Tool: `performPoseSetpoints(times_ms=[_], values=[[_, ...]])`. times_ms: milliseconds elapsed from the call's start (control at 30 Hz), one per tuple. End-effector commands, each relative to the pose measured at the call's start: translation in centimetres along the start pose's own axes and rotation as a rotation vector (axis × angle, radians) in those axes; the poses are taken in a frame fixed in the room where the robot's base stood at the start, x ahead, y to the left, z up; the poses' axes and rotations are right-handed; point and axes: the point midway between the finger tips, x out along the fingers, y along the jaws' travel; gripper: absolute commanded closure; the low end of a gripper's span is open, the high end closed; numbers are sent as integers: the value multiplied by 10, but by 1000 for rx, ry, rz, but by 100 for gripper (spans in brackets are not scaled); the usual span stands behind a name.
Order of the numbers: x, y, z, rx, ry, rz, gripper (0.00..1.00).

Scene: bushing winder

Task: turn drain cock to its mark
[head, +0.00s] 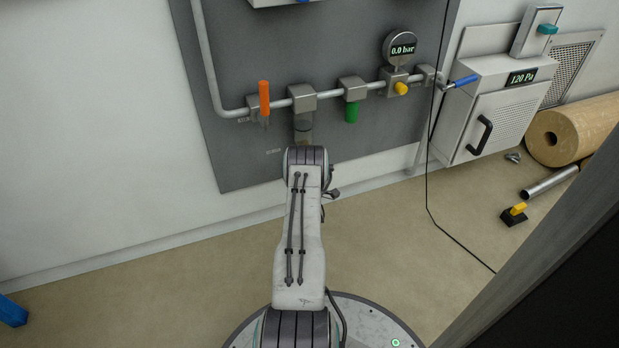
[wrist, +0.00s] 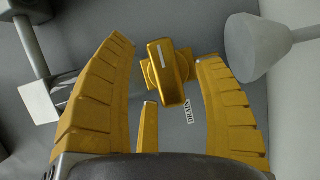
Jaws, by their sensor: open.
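The drain cock (wrist: 172,84) shows in the wrist view as a gold handle with a white line on its upper part. It is tilted a little, its lower end towards the right. A small printed label (wrist: 188,112) sits on the grey panel beside it. My gripper (wrist: 161,52) is open, with one ribbed gold finger left of the cock and one right of it. The left finger stands apart from the handle; I cannot tell whether the right one touches its mount. A slender gold piece (wrist: 148,130) shows between them. In the head view my arm hides the cock and gripper.
A grey cone-shaped part (wrist: 247,50) is close right of the fingers. In the head view a pipe (head: 328,94) carries an orange lever (head: 264,96), a green knob (head: 352,112) and a gauge (head: 400,47) reading 0.0 bar. A black cable (head: 428,190) hangs at right.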

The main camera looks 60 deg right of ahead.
Motion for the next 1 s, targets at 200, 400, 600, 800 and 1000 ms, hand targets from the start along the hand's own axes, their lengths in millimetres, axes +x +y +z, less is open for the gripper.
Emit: performPoseSetpoints(times_ms=[200, 400, 600, 800, 1000], values=[[-29, -1, 0, 0, 0, -5, 36], [-60, -1, 0, 0, 0, -4, 36], [-86, -1, 0, 0, -1, -4, 36], [-103, 0, 0, 0, -1, -2, 36], [-109, 0, 0, 0, -1, -1, 36]])
